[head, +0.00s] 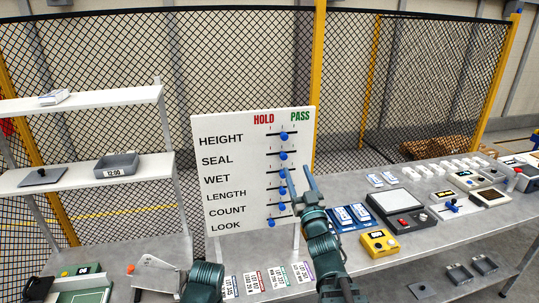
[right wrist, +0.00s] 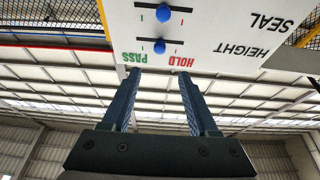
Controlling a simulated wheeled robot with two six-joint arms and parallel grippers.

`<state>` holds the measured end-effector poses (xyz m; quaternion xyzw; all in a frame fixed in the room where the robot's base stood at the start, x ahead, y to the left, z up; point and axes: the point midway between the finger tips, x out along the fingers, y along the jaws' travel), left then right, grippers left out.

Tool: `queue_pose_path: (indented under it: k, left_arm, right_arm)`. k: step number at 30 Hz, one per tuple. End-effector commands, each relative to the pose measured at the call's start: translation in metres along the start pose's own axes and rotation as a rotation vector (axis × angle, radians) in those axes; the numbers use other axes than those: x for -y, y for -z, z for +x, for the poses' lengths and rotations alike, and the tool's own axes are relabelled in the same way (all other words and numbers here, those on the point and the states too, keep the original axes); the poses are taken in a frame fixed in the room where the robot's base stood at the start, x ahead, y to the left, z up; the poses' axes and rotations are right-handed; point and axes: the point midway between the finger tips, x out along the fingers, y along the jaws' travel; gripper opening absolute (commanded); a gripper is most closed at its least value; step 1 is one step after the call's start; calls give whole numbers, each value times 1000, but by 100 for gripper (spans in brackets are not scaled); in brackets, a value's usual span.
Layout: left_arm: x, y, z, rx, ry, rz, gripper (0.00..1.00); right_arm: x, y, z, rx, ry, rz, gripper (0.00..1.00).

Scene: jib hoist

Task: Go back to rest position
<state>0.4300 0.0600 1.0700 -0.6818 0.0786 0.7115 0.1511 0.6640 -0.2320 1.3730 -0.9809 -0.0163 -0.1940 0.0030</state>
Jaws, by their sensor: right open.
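A white check board (head: 240,160) stands on the grey bench, with HOLD and PASS columns and rows HEIGHT to LOOK. Each row has a blue slider knob. The HEIGHT knob (head: 284,136) and SEAL knob (head: 283,156) sit near mid-track; they also show in the right wrist view, as the HEIGHT knob (right wrist: 160,46) and SEAL knob (right wrist: 163,13). The LOOK knob (head: 271,222) is farther left. My right gripper (head: 298,168) is open and empty, in front of the board's right part, partly covering the lower rows. It is also in the right wrist view (right wrist: 160,75). My left gripper cannot be made out.
A grey shelf (head: 80,180) stands at left with a tray (head: 119,166). Lot cards (head: 278,276) lie below the board. A mesh fence is behind.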

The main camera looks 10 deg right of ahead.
Motion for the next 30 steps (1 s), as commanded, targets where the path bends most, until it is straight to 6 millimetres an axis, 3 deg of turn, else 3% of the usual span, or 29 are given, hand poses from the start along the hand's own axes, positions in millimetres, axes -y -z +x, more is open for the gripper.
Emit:
queue_pose_path:
  k: [2, 5, 10, 14, 18, 21, 25, 30]
  left_arm:
    - [0, 0, 2, 0, 0, 0, 50]
    - [-1, 0, 8, 0, 0, 0, 50]
    - [-2, 1, 21, 0, 0, 1, 50]
    - [-3, 2, 31, 0, 0, 2, 50]
    - [-4, 2, 42, 0, 1, 3, 50]
    - [-4, 3, 49, 0, 1, 3, 50]
    - [-5, 3, 58, 0, 1, 4, 50]
    - [-6, 4, 66, 0, 1, 5, 50]
  right_arm:
    - [2, -7, 0, 23, -7, 1, 60]
    - [8, -34, -2, 119, -35, 2, 60]
    - [32, -115, -25, 440, -93, -7, 60]
    - [58, -175, -63, 720, -104, -32, 60]
    - [92, -227, -121, 1030, -76, -72, 60]
    - [116, -253, -171, 1255, -33, -112, 60]
    - [145, -270, -238, 1530, 46, -172, 60]
    - [169, -269, -309, 1807, 150, -246, 60]
